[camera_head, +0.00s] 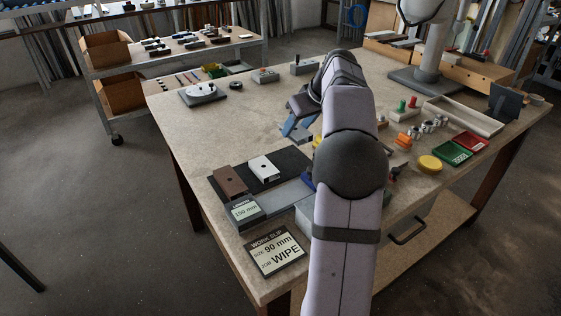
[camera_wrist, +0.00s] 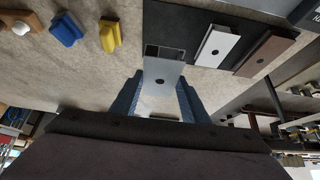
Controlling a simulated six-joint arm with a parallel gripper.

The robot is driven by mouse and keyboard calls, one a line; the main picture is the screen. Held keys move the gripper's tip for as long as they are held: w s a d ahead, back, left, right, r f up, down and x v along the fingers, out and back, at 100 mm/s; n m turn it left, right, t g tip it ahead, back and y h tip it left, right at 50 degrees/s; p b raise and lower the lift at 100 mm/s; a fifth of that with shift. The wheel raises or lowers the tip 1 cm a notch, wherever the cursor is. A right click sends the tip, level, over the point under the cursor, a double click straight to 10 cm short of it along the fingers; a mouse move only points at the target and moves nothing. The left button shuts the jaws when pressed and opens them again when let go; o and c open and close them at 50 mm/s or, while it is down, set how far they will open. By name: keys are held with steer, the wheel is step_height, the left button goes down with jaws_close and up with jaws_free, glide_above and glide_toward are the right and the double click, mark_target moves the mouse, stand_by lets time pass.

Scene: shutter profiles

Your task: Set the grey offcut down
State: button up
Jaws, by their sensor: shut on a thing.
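My gripper (camera_wrist: 160,88) is shut on the grey offcut (camera_wrist: 161,72), a short hollow profile with a dark hole in its face. Its open end points away from my gripper, towards the bench in the wrist view. In the head view my gripper (camera_head: 295,126) is over the bench, beyond the black mat (camera_head: 292,158). My arm hides part of the area around it. I cannot tell the exact gap between the offcut and the bench top.
A brown profile (camera_head: 229,181) and a white profile (camera_head: 263,168) lie on the mat. A work slip (camera_head: 275,251) reads 90 mm, WIPE. Green (camera_head: 453,154) and red (camera_head: 471,142) trays stand at right. Bare bench top (camera_head: 225,125) lies left of my gripper.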

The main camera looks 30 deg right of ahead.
steer(key=shift+f+b, duration=0.3)
steer(key=shift+f, duration=4.05)
steer(key=shift+f, duration=0.2)
steer(key=o, duration=1.2)
steer(key=shift+r, duration=0.1)
steer(key=shift+c, duration=0.2)
steer(key=shift+r, duration=0.2)
steer(key=v, duration=1.2)
